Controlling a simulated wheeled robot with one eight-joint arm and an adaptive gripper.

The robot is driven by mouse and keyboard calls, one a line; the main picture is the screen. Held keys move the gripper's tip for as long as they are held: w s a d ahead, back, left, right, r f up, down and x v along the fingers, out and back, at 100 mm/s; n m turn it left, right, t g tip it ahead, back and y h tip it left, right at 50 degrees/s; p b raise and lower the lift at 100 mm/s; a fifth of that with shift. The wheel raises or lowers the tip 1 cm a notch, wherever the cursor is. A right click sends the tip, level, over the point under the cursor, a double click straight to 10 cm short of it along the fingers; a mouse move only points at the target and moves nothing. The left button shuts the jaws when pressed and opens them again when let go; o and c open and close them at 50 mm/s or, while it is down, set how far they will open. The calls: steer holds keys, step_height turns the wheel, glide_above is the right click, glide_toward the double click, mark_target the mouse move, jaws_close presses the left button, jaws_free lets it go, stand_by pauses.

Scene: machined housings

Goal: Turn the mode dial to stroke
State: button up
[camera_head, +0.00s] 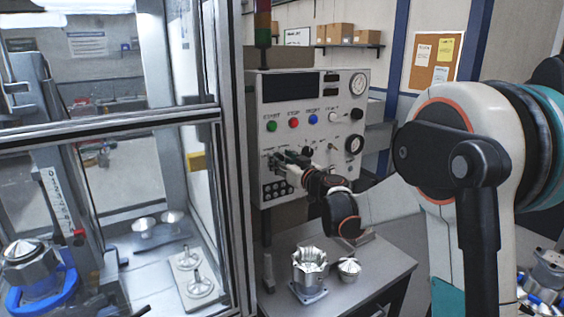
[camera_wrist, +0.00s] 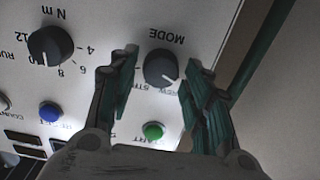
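The mode dial (camera_wrist: 160,67) is a dark round knob on the white panel (camera_wrist: 110,20), upside down in the wrist view. "MODE" is printed above it there, and labels below it are partly hidden, with "STR" readable. The dial's setting is hard to read. My gripper (camera_wrist: 158,88) is open, with one finger on each side of the dial. A gap shows at the left finger; I cannot tell if the right finger touches. In the head view my gripper (camera_head: 283,161) is at the lower left of the panel and hides the dial.
The N m dial (camera_wrist: 50,45) sits left of the mode dial in the wrist view. A green start button (camera_wrist: 153,130) and blue reset button (camera_wrist: 50,112) are close by. A glass enclosure frame (camera_head: 231,150) stands left of the panel. A metal housing (camera_head: 309,272) stands on the table below.

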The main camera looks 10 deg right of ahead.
steer(key=c, duration=0.6)
steer(key=shift+c, duration=0.2)
steer(key=shift+m, duration=0.4)
steer(key=m+b, duration=0.1)
steer(key=m, duration=1.1)
steer(key=shift+d+f, duration=0.1)
steer(key=shift+d, duration=0.05)
steer(key=m, duration=0.4)
steer(key=shift+f+m, duration=0.1)
steer(key=shift+m, duration=0.3)
